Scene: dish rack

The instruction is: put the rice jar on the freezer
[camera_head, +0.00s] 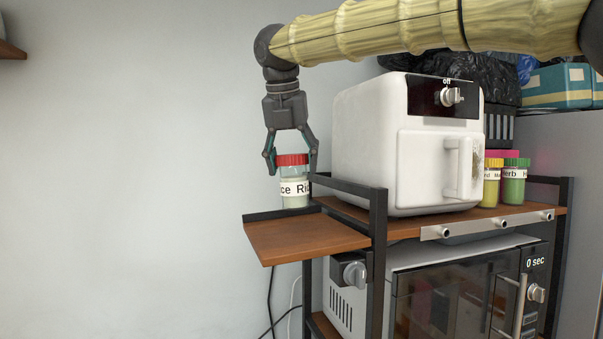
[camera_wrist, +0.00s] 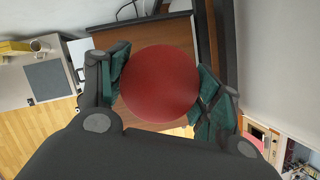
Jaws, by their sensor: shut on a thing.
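The rice jar (camera_head: 294,189), clear with a red lid and a label partly reading "Rice", is upright at the small wooden side shelf (camera_head: 305,237). My gripper (camera_head: 291,166) comes down from above with its fingers on both sides of the lid, shut on the jar. In the wrist view the round red lid (camera_wrist: 160,84) fills the space between the two fingers. I cannot tell whether the jar's base touches the shelf. A plain grey cabinet (camera_head: 565,170) at the right edge may be the freezer; its front is not clearly shown.
A white air fryer (camera_head: 370,140) stands right of the jar on the rack. Green (camera_head: 514,182) and yellow (camera_head: 490,183) jars are beyond it. A microwave (camera_head: 440,290) sits below. Teal boxes (camera_head: 558,87) and black bags are at the upper right. Left of the shelf is free.

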